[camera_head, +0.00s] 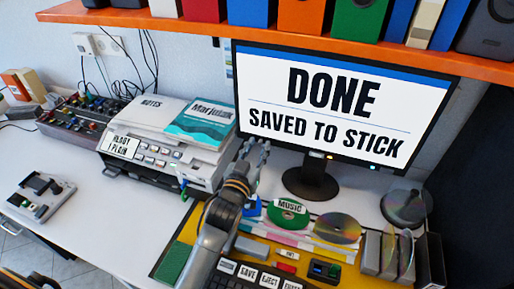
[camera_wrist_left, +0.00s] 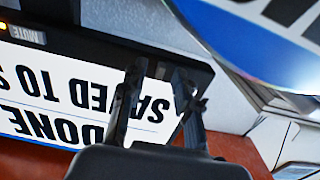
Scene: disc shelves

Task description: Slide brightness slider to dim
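The monitor (camera_head: 345,105) shows "DONE SAVED TO STICK" and stands behind the desk items. Its dark lower bezel carries small lit marks (camera_head: 330,157) in the head view. I cannot make out which bezel control is the brightness slider. In the left wrist view the monitor screen (camera_wrist_left: 45,95) appears upside down, with a "MUTE" label (camera_wrist_left: 29,35) on the bezel. My left gripper (camera_head: 256,146) is in front of the monitor's lower left corner. Its two fingers (camera_wrist_left: 160,85) stand apart with nothing between them, in front of the bezel and screen. My right gripper is not in view.
A printer (camera_head: 165,150) with a teal booklet is left of my arm. Discs (camera_head: 338,228), a yellow mat (camera_head: 187,235) and labelled keys (camera_head: 247,272) lie below the monitor. An orange shelf (camera_head: 270,32) runs above. The white desk at left (camera_head: 100,205) has bare room.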

